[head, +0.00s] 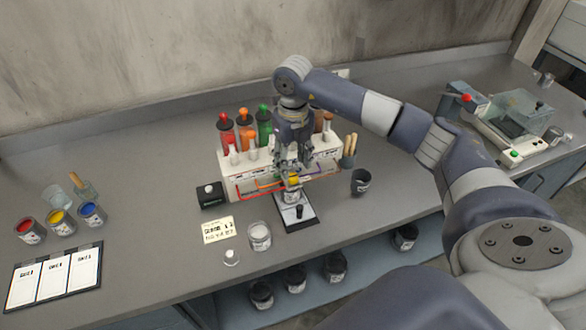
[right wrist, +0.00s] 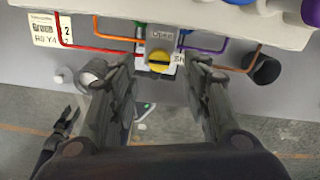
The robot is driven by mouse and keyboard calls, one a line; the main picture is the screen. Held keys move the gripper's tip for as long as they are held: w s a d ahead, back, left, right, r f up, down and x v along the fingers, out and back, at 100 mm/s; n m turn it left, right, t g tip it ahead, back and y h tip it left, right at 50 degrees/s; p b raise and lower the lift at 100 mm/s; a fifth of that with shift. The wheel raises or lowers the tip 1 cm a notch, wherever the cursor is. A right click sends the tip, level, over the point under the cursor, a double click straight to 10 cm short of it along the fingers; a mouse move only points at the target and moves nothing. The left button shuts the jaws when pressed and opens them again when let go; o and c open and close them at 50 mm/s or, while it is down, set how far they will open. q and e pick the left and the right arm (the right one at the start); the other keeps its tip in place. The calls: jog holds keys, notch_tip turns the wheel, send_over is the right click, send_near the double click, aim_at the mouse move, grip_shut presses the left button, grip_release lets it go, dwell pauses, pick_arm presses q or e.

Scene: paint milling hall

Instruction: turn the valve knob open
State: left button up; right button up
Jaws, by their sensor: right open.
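The valve knob is a round yellow disc with a dark slot line (right wrist: 159,62), on a white plate below the dispenser rack. The label "Open" (right wrist: 162,35) stands above it, and a partly hidden label beginning "Sh" stands at its right. My right gripper (right wrist: 162,72) is open, one finger on each side of the knob in the picture, with no visible contact. In the head view my right gripper (head: 291,163) points down in front of the rack, and a bit of the yellow knob (head: 294,181) shows just below it.
The dispenser rack (head: 233,186) holds coloured bottles and has coloured pipes along its front. A black stand (head: 295,214), a glass jar (head: 260,238) and a dark cup (head: 361,182) are close by. Open paint cans (head: 60,222) stand at the left.

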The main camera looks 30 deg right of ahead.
aim_at(293, 176)
jog(key=shift+f+p, duration=0.5)
jog(key=shift+f, duration=1.8)
jog(key=shift+c, duration=0.3)
grip_shut()
